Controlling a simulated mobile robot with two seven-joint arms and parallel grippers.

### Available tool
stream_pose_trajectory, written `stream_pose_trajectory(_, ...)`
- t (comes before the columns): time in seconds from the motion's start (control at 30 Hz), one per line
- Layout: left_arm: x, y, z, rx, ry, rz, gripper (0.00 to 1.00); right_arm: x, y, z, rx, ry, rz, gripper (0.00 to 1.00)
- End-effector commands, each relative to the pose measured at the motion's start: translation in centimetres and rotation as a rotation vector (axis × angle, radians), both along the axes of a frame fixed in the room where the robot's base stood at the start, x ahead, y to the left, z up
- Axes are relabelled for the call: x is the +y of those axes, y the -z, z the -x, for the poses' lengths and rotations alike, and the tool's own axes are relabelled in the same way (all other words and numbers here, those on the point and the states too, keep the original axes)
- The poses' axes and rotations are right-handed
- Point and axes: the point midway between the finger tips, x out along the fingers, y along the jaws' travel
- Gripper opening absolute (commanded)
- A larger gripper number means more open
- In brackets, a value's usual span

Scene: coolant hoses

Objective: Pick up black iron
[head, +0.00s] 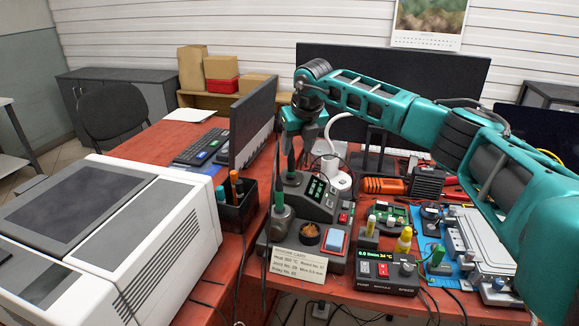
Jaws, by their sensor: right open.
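The soldering station (318,198) stands on the red table near the middle of the head view. A slim dark iron (291,162) stands upright at its back left and looks like the black iron. A second iron with a green handle (279,196) stands upright in a holder in front of it. My right gripper (301,146) is open and points down just above and around the top of the dark iron. I cannot tell whether its fingers touch the iron. My left gripper is not in view.
A black monitor (253,120) and pen box (236,208) stand left of the station. A white printer (115,240) fills the left front. A pump box (388,271), an orange-handled tool (383,186) and a blue mat with a metal fixture (478,245) crowd the right.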

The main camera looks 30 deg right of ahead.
Motion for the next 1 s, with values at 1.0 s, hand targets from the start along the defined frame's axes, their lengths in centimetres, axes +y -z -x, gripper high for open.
stream_pose_trajectory(1.0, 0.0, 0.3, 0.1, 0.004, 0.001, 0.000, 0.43, 0.0, 6.3, -2.9, -0.001, -0.002, -0.001, 0.43)
